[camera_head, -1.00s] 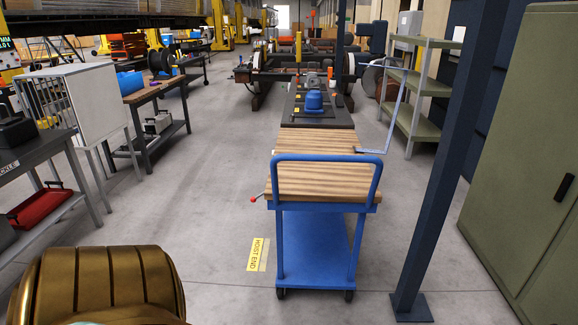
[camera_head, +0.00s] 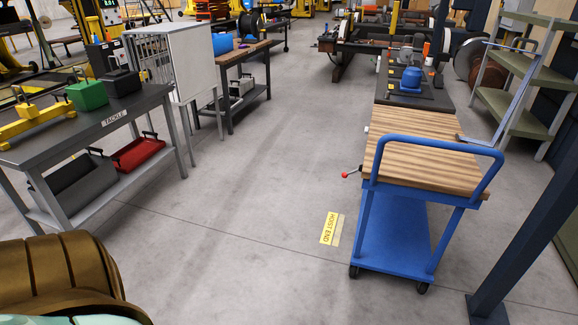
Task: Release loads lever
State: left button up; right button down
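A blue cart (camera_head: 396,249) with a slatted wooden top (camera_head: 425,143) stands right of centre, its push handle facing me. A short lever with a red knob (camera_head: 346,175) sticks out from the left side of the cart, just under the wooden top. It is the only lever I can make out clearly, and I cannot tell if it is the loads lever. Neither of my grippers is in view.
A yellow "HOIST END" label (camera_head: 332,228) lies on the floor left of the cart. A "TACKLE" table (camera_head: 128,110) stands at left. A dark blue post (camera_head: 530,235) stands at right. The floor between table and cart is clear.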

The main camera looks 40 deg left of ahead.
aim_at(344, 175)
jog(key=k+j+u, duration=0.1)
jog(key=j, duration=0.25)
jog(key=k+j, duration=0.15)
jog(key=j, duration=0.2)
jog(key=k+j+u, duration=0.15)
jog(key=j, duration=0.55)
jog(key=k+j+u, duration=0.15)
jog(key=j, duration=0.25)
jog(key=i+l+u, duration=0.15)
jog(key=i, duration=0.2)
